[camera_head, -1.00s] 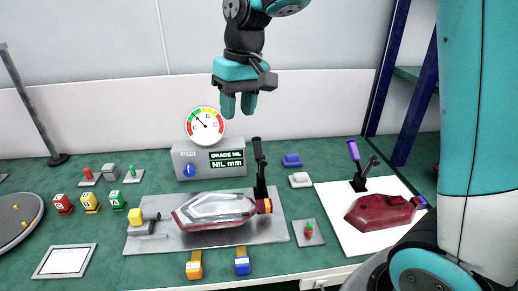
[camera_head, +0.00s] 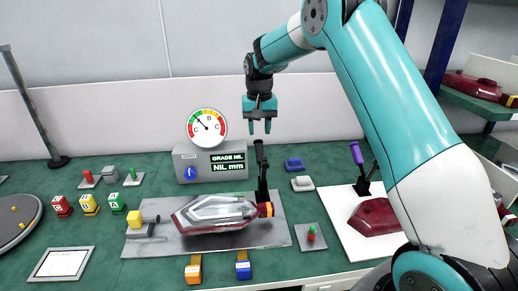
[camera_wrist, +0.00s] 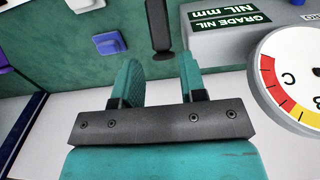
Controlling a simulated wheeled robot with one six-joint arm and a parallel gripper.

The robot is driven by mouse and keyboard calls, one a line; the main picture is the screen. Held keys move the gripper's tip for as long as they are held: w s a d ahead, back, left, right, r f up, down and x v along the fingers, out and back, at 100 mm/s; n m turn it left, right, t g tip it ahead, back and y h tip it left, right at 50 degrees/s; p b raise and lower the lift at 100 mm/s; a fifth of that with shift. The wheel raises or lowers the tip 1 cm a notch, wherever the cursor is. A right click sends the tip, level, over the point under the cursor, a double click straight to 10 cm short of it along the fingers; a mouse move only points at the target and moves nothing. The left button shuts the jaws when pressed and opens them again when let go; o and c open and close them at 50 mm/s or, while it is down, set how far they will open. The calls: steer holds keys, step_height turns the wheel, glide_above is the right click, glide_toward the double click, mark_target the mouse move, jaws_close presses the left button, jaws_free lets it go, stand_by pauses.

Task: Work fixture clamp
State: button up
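My gripper (camera_head: 260,127) hangs open and empty above the black upright handle of the fixture clamp (camera_head: 262,172), with its fingers pointing down. The clamp stands at the right end of a grey fixture plate (camera_head: 140,247). A silver and dark red tail lamp (camera_head: 214,212) lies on that plate, its right end by the clamp's red and yellow part. In the wrist view the open fingers (camera_wrist: 162,85) show, and the clamp's black handle (camera_wrist: 159,28) appears between and beyond them, apart from them.
A gauge box (camera_head: 210,163) with a dial (camera_head: 207,128) reads "GRADE NIL, NIL mm" behind the plate. A white board (camera_head: 345,236) at right bears a red lamp (camera_head: 376,217) and a purple-handled clamp (camera_head: 357,154). Orange (camera_head: 193,270) and blue (camera_head: 243,266) tabs sit in front.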

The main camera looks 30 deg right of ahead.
mark_target(259, 148)
step_height(259, 148, down, 8)
steer(key=shift+r, duration=0.25)
jaws_close()
